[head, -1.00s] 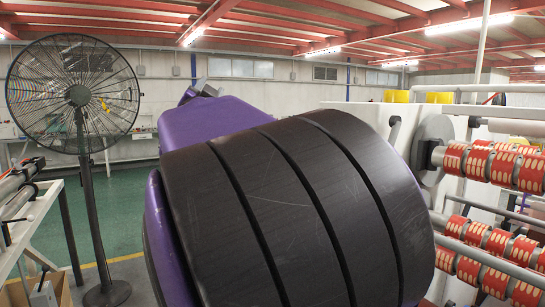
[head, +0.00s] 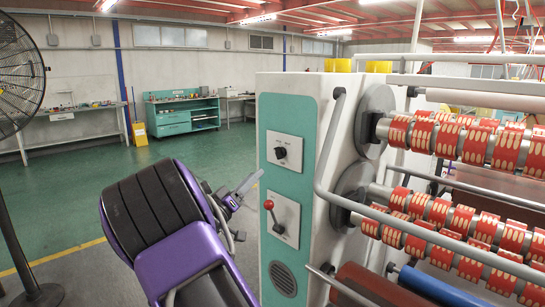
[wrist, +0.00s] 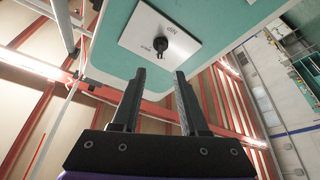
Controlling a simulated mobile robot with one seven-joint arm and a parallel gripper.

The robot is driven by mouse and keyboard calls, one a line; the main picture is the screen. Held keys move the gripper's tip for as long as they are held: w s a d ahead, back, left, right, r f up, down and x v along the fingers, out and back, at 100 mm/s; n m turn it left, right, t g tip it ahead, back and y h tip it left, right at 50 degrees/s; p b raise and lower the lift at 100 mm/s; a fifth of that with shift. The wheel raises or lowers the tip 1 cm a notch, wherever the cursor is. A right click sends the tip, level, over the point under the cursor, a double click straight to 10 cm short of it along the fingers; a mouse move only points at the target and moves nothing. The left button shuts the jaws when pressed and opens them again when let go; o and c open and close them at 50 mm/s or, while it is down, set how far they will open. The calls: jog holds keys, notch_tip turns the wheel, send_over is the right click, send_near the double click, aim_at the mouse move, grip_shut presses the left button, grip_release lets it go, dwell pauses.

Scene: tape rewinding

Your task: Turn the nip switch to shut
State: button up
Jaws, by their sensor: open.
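The nip switch is a small black knob (head: 281,152) on a white plate at the upper part of the machine's teal front panel. In the wrist view the knob (wrist: 162,44) appears beyond and roughly between my fingertips, on its white plate (wrist: 185,25); small lettering there is too small to read surely. The knob's setting is hard to tell. My gripper (wrist: 160,72) is open and empty, with both black fingers apart and not touching the knob. In the head view my gripper (head: 243,192) is left of the panel and lower than the knob.
A red-ball lever (head: 270,206) sits on a plate below the switch. Grey rails (head: 330,150) and rollers with red-and-white tape rolls (head: 480,145) are to the right. A fan (head: 18,70) stands at the left.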

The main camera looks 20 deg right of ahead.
aim_at(276, 153)
jog(key=x, duration=1.1)
jog(key=shift+s+r+p, duration=0.1)
jog(key=shift+p, duration=0.2)
grip_shut()
